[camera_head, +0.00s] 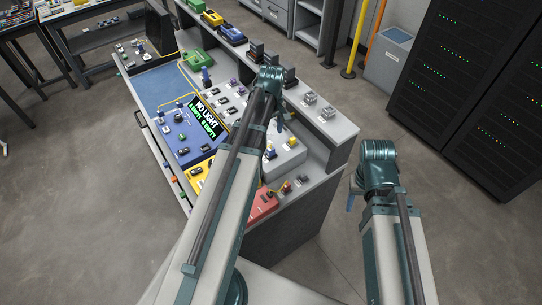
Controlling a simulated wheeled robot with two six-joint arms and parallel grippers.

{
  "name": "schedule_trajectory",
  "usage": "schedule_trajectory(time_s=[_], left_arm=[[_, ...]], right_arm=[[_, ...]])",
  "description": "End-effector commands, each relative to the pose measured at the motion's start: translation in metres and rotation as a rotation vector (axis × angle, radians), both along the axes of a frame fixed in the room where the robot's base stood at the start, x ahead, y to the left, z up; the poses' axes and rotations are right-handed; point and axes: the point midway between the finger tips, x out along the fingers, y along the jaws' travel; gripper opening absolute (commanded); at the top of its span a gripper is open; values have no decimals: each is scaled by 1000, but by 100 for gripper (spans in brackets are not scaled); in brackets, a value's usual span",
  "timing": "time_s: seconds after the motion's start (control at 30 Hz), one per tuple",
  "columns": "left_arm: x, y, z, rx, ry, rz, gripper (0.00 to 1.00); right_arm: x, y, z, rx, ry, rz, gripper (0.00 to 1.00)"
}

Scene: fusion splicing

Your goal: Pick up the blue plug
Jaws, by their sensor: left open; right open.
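Several small blue pieces show on the workbench, and I cannot tell for certain which is the blue plug. One upright blue piece (206,75) stands near the back of the mat. Another small blue piece (270,146) is by the light grey box, close below my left gripper. My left gripper (283,121) hangs down above the bench near that box, partly hidden by its own arm; it is open and I see nothing held. My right gripper (351,200) hangs past the bench's right side, over the floor, open and apart from all objects.
The blue panel (188,134) carries a "NO LIGHT" display (207,118). A light grey box (287,160), a red unit (262,205) and a yellow unit (194,176) crowd the bench front. A raised shelf (340,130) edges the right. Black server racks (480,90) stand at right.

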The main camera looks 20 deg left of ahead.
Motion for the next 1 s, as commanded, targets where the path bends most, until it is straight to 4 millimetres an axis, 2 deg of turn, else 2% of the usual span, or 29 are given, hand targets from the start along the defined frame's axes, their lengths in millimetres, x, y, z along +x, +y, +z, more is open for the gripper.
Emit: schedule_trajectory(time_s=[0.03,0.3,0.67,1.0], left_arm=[[0,0,-16,0,0,0,70],[0,0,-50,0,0,-1,70],[0,0,-56,0,0,-1,70],[2,4,-94,0,0,-1,70]], right_arm=[[0,0,-15,0,0,0,57],[0,0,-50,0,0,-2,57],[0,0,-56,0,0,-2,57],[0,0,-94,0,0,-3,57]])
